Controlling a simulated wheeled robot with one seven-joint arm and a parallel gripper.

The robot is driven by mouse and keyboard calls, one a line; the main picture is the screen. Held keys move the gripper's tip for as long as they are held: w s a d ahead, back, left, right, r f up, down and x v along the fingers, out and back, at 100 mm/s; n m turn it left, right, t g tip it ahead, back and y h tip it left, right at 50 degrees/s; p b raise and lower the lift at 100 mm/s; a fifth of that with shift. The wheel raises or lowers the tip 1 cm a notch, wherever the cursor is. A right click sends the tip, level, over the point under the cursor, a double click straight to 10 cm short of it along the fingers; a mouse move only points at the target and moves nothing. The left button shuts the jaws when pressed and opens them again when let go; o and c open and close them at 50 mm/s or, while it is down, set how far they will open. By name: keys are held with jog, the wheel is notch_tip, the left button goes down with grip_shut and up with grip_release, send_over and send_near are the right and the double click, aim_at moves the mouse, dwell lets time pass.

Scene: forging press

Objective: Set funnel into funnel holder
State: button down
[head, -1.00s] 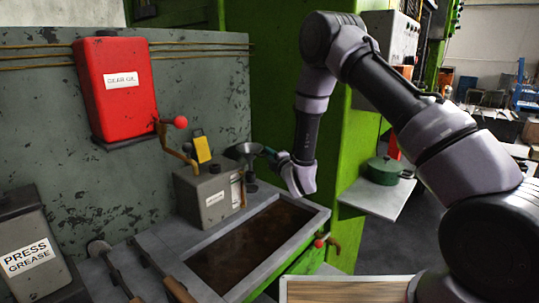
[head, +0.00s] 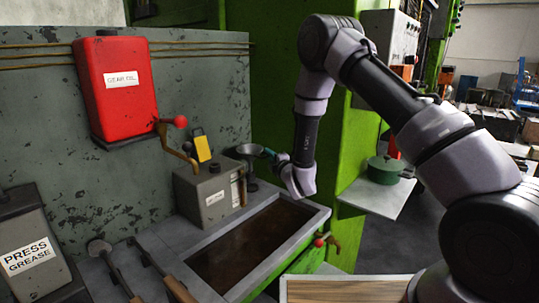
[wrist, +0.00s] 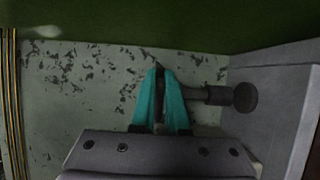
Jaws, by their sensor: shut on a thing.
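A grey metal funnel (head: 246,150) is upright behind the grey box, near the green column. My gripper (head: 268,153) is shut on its right side. The dark funnel holder (head: 251,184) stands directly below the funnel. In the wrist view, the holder (wrist: 217,96) has a round base and lines up with the spout. I cannot tell how deep the spout sits in it.
A grey box (head: 208,192) with a yellow-lidded top stands just left of the holder. A brown-filled tank (head: 252,240) lies in front. A red gear oil tank (head: 117,90) hangs on the wall. A green pot (head: 384,170) stands on a shelf at right.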

jog(key=shift+f, duration=1.85)
jog(key=c, duration=0.8)
grip_release()
jog(key=shift+c, duration=0.2)
jog(key=shift+s+d, duration=0.1)
